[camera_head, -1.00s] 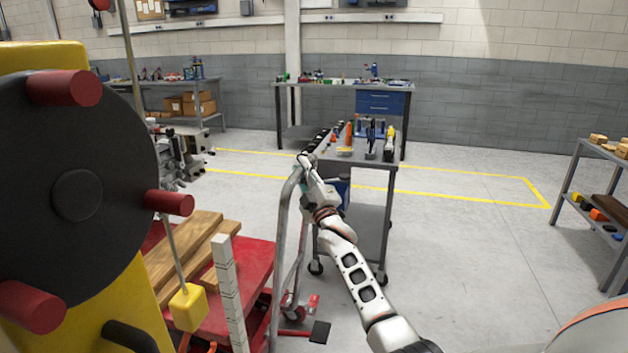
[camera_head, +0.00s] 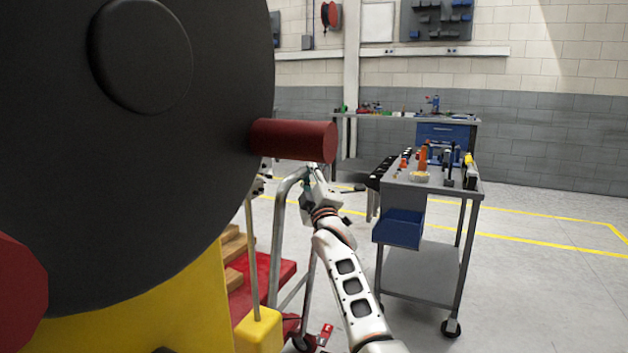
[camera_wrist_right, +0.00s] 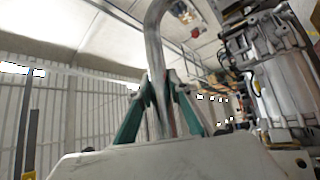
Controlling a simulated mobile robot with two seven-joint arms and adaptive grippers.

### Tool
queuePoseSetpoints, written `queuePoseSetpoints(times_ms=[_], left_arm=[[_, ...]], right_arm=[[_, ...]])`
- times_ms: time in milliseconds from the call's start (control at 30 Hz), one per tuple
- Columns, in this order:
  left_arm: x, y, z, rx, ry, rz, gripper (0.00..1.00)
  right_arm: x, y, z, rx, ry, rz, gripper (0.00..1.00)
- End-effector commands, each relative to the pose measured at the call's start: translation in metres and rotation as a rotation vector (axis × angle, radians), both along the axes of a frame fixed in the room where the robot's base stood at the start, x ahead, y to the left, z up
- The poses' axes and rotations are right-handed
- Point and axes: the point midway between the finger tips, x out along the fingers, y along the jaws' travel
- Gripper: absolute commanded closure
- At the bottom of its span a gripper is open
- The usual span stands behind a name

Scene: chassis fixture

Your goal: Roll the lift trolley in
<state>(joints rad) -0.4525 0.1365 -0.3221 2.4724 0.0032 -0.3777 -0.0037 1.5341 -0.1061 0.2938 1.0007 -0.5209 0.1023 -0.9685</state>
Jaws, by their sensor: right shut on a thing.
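The lift trolley has a red deck (camera_head: 277,272) with wooden blocks (camera_head: 236,246) on it and a grey tubular push handle (camera_head: 275,225). It stands low, left of my right arm, and is partly hidden by the fixture. My right gripper (camera_head: 309,178) is shut on the handle near its top bend. In the right wrist view, the green-sided fingers (camera_wrist_right: 160,100) close around the grey tube (camera_wrist_right: 154,50). A large black disc (camera_head: 200,200) with red pegs (camera_head: 295,140) on a yellow body (camera_head: 185,310) fills the left foreground. My left gripper is not in view.
A grey tool cart (camera_head: 425,275) with a blue bin (camera_head: 399,229) stands just right of my arm. A workbench (camera_head: 400,117) is behind it. Open floor with yellow lines lies to the right. A metal machine assembly (camera_wrist_right: 280,90) shows in the right wrist view.

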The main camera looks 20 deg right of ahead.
Motion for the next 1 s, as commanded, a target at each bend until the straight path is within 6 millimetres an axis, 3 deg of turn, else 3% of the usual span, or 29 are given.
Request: queuePoseSetpoints(times_ms=[33, 500, 533, 567, 1000], left_arm=[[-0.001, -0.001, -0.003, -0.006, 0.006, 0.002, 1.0], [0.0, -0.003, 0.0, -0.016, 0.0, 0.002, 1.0], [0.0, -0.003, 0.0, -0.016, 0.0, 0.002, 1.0], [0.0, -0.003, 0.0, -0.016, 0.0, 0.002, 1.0], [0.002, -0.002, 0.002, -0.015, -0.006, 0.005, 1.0]], right_arm=[[0.004, 0.004, -0.018, 0.002, 0.021, 0.003, 1.0], [0.006, 0.004, -0.014, 0.001, 0.018, 0.0, 1.0], [0.006, 0.004, -0.014, 0.001, 0.018, 0.0, 0.74], [0.006, 0.004, -0.014, 0.001, 0.018, 0.0, 0.66], [0.002, 0.003, -0.006, 0.0, 0.008, -0.003, 0.64]])
